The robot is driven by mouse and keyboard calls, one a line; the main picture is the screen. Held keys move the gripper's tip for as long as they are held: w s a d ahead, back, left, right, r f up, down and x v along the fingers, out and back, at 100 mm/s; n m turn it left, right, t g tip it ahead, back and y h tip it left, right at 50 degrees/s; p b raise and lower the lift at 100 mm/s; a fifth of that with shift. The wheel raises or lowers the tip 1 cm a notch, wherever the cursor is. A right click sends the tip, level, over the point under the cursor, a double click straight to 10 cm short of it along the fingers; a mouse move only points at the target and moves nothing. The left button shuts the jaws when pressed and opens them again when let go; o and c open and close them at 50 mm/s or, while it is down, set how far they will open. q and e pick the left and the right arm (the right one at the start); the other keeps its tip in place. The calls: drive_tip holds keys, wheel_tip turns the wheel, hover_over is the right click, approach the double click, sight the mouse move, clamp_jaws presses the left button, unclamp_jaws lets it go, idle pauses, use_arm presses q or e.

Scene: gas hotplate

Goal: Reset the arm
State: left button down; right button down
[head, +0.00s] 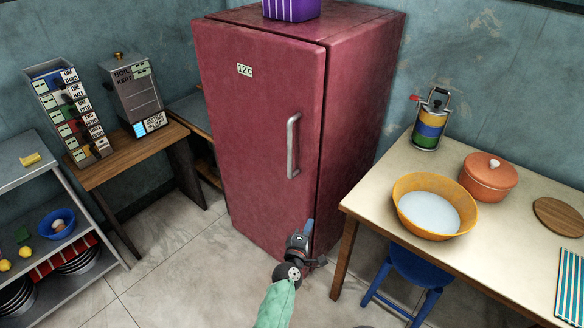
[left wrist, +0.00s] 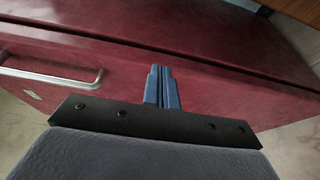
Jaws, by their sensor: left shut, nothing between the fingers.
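My left gripper (head: 309,227) is in front of the lower part of the red fridge (head: 250,140), low and near its right side in the head view. In the left wrist view its two blue fingers (left wrist: 162,85) are together, with nothing between them. The fridge door (left wrist: 120,85) fills much of that view behind the fingers. The fridge's metal handle (head: 292,145) is above the gripper and apart from it; it also shows at the left of the left wrist view (left wrist: 55,76). The fridge door looks shut. My right gripper is not in view.
A table (head: 400,160) on the right holds a yellow bowl (head: 428,206), an orange lidded pot (head: 488,178) and a striped canister (head: 429,125). A blue stool (head: 405,275) stands under it. A shelf (head: 35,160) and a wooden side table (head: 120,158) are left. Floor shows between.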

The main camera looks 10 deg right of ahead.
use_arm(q)
drive_tip(key=s+d+m+g+h, duration=0.25)
drive_tip(key=s+m+g, duration=0.45)
drive_tip(key=m, duration=0.5)
drive_tip(key=s+a+r+m+g+y, duration=0.2)
drive_tip(key=s+a+r+y, duration=0.15)
drive_tip(key=s+a, duration=0.8)
drive_tip(key=s+a+r+m+g+y, duration=0.1)
drive_tip(key=s+a+r+g+y, duration=0.3)
drive_tip(key=s+a, duration=0.75)
drive_tip(key=s+a+f+y+p, duration=0.1)
drive_tip(key=s+a+f, duration=0.4)
drive_tip(key=s+f, duration=0.2)
drive_tip(key=shift+s+a+g, duration=0.25)
drive_tip(key=shift+s+g, duration=0.15)
drive_tip(key=shift+s, duration=0.55)
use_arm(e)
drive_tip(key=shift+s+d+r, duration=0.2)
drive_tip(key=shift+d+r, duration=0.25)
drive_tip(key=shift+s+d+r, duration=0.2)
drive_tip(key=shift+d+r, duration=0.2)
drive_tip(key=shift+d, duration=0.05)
